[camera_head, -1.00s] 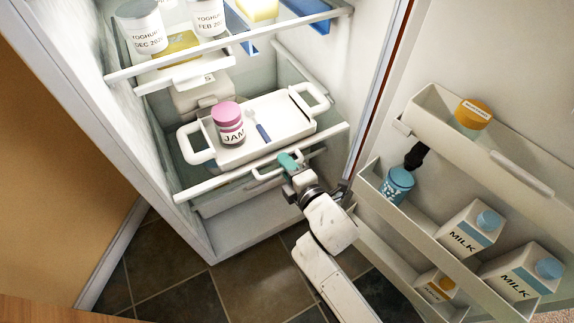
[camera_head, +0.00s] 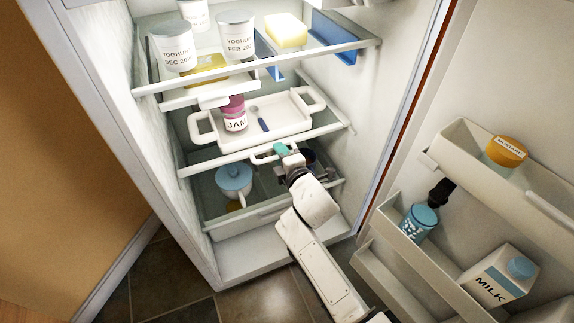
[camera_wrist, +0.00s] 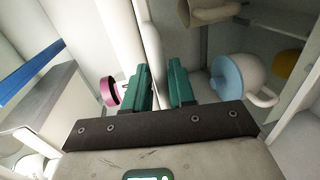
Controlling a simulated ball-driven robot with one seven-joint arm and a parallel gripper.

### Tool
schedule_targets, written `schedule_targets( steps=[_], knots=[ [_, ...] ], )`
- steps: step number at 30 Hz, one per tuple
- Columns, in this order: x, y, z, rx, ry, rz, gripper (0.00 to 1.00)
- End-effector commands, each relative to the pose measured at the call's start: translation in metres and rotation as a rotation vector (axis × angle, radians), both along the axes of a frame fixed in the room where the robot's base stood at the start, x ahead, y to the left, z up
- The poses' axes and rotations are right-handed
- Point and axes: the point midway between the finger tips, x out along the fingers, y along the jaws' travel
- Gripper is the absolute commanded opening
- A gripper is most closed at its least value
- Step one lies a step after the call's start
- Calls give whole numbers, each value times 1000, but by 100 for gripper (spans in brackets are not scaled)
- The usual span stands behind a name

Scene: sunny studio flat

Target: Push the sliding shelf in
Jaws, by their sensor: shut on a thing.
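The sliding shelf (camera_head: 200,164) is the middle glass shelf of the open fridge, with a white front rail and a small white handle (camera_head: 260,156). A white tray (camera_head: 285,112) stands on it, holding a pink-lidded jam jar (camera_head: 235,120) and a blue-handled utensil (camera_head: 262,122). My gripper (camera_head: 282,149) is at the front of this shelf, its teal fingers shut on the handle. In the wrist view the fingers (camera_wrist: 159,85) stand on either side of a pale bar. The jam jar's pink lid (camera_wrist: 109,91) shows left of them. Where the fingers touch is partly hidden.
Below is a shelf with a blue-lidded pot (camera_head: 234,178). Above, a shelf holds yoghurt tubs (camera_head: 172,50) and a yellow block (camera_head: 286,30).

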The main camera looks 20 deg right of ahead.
Motion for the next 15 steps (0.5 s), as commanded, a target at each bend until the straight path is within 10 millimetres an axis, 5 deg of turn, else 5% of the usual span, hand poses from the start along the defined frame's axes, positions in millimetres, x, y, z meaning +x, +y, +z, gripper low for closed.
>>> schedule_targets(
  steps=[9, 10, 15],
  knots=[
    [1, 0, -6, 1, 16, -2, 0],
    [1, 0, -6, 1, 16, -2, 28],
    [1, 0, -5, 0, 13, -2, 35]
  ],
)
